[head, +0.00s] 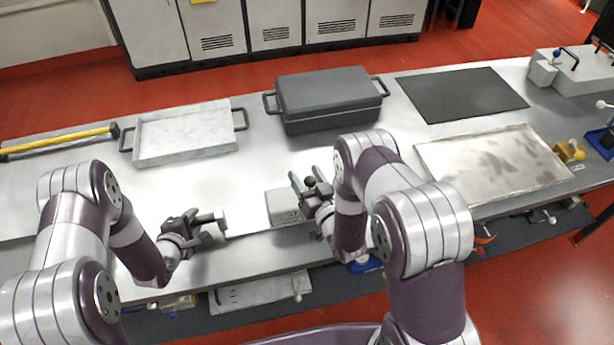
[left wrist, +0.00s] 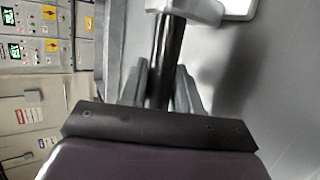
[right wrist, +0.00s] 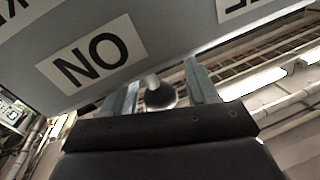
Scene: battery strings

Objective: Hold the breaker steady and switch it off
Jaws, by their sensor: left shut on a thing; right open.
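The breaker (head: 284,207) is a pale box near the table's front edge, partly hidden by my right gripper. Its "ON" label (right wrist: 92,62) fills the upper left of the right wrist view. The lever's dark ball knob (head: 310,182) shows beside the breaker and in the right wrist view (right wrist: 159,97). My right gripper (right wrist: 165,85) is open, with its fingers on either side of the knob. My left gripper (head: 200,224) is shut on a dark bar handle (left wrist: 168,55) with a pale end bracket (left wrist: 195,10). I cannot tell whether the handle joins the breaker.
Behind stand a pale tray (head: 186,134) with handles, a closed grey case (head: 330,98), and a dark mat (head: 461,94). A stained metal tray (head: 494,165) lies to the right. A yellow bar (head: 60,141) lies far left. Cabinets (head: 275,22) line the back.

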